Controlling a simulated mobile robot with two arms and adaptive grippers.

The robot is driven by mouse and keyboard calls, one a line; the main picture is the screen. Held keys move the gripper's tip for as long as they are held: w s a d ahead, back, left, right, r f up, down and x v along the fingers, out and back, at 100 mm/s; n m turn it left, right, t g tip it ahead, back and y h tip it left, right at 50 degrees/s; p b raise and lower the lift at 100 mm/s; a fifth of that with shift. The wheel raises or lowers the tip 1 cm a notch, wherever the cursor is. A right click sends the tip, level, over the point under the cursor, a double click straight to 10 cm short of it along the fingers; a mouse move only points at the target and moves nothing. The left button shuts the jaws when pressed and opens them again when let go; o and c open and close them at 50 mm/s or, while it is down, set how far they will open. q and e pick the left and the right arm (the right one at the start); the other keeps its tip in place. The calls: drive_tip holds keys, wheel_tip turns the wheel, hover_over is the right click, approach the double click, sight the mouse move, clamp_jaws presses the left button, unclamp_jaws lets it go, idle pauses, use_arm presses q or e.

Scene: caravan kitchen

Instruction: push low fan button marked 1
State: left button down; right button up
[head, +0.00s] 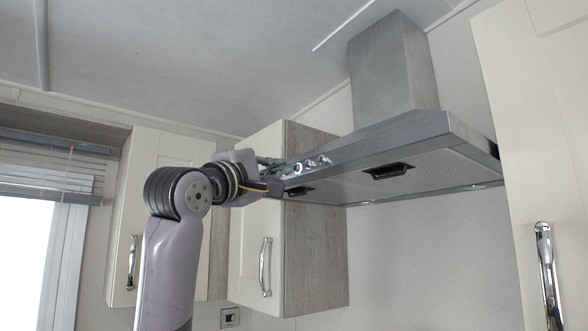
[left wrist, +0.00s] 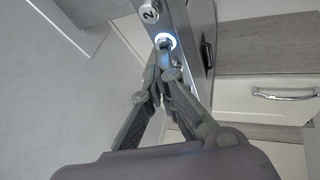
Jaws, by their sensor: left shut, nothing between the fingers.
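The range hood (head: 400,140) has a row of round buttons on its front edge in the head view. The button nearest my gripper (head: 297,169) has a bright ring. In the left wrist view a button marked 2 (left wrist: 148,12) is at the top. Below it is a button with a glowing white-blue ring (left wrist: 165,42), just beyond my fingertips; its mark cannot be read. My left gripper (head: 281,168) is shut and empty, its tips (left wrist: 167,62) close to the lit button. Whether they touch it I cannot tell. My right gripper is not in view.
A cabinet (head: 316,255) with a chrome handle is below and behind the hood's left end. Another cabinet (head: 510,120) stands at the right. Black clips (head: 388,171) are on the hood's underside. A window with blinds (head: 45,180) is at the left.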

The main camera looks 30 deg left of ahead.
use_arm(q)
drive_tip(key=shift+s, duration=0.25)
drive_tip(key=s+a+b, duration=0.2)
drive_tip(key=s, duration=0.3)
drive_tip(key=shift+s+a, duration=0.2)
drive_tip(key=shift+s, duration=0.05)
